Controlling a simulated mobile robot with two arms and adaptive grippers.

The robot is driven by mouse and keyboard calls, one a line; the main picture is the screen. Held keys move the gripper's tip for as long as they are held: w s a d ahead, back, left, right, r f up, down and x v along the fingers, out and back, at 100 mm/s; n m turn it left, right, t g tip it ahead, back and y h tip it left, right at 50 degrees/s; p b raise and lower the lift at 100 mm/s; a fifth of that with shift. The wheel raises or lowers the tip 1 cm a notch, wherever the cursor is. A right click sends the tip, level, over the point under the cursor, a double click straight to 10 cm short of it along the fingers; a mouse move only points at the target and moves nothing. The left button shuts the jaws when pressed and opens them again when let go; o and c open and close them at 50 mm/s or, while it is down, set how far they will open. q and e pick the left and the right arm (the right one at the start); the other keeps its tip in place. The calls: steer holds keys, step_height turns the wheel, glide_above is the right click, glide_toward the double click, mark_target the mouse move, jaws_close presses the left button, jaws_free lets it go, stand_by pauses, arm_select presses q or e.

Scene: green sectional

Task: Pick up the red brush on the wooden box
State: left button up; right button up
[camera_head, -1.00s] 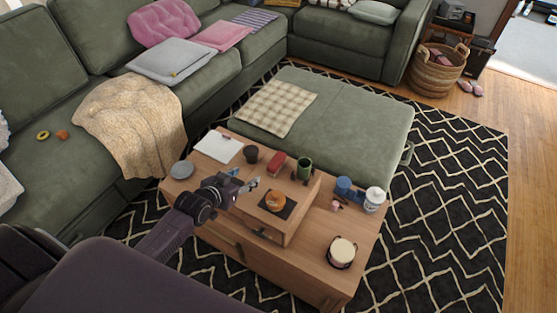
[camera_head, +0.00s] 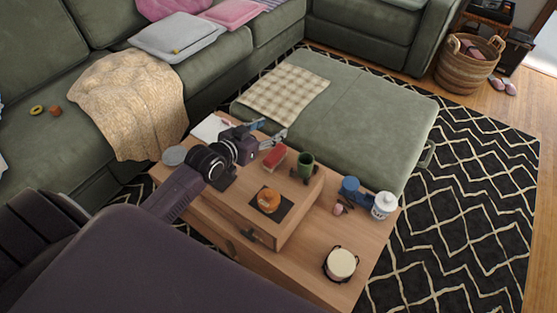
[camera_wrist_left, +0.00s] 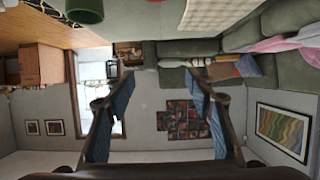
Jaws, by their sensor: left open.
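The red brush (camera_head: 275,157) lies on top of the wooden box (camera_head: 290,220), towards its back edge, in the head view. My left gripper (camera_head: 272,130) is open and empty. In the head view it appears just left of and behind the brush, and looks to be above the box. The left wrist view shows the two spread fingers (camera_wrist_left: 158,95) with nothing between them; the brush cannot be made out there. My right gripper is not in view.
A green cup (camera_head: 305,162) stands right of the brush, and an orange-brown round item (camera_head: 269,199) sits in front on a dark mat. A white jar (camera_head: 383,205) and a cream-topped round container (camera_head: 341,264) stand on the table's right side. A green ottoman (camera_head: 375,115) lies behind.

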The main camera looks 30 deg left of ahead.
arm_select(q)
steer(key=b, duration=1)
glide_toward(283, 147)
steer(key=x, duration=0.2)
steer(key=a+x, duration=0.1)
steer(key=x, duration=0.1)
steer(key=shift+f, duration=0.1)
steer(key=shift+f+b, duration=0.5)
steer(key=shift+f, duration=0.05)
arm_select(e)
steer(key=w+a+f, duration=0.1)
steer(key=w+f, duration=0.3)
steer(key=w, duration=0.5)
arm_select(q)
steer(key=shift+b+x, duration=0.5)
steer(key=shift+x, duration=1.35)
steer(key=shift+f+b+x, duration=0.25)
steer(key=shift+b+x, duration=0.35)
steer(key=shift+x, duration=1.5)
steer(key=shift+s+d, duration=0.1)
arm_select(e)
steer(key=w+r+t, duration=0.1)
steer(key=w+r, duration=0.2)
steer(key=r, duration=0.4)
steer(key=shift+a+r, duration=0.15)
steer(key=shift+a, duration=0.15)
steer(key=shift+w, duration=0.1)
arm_select(q)
steer(key=c, duration=1.3)
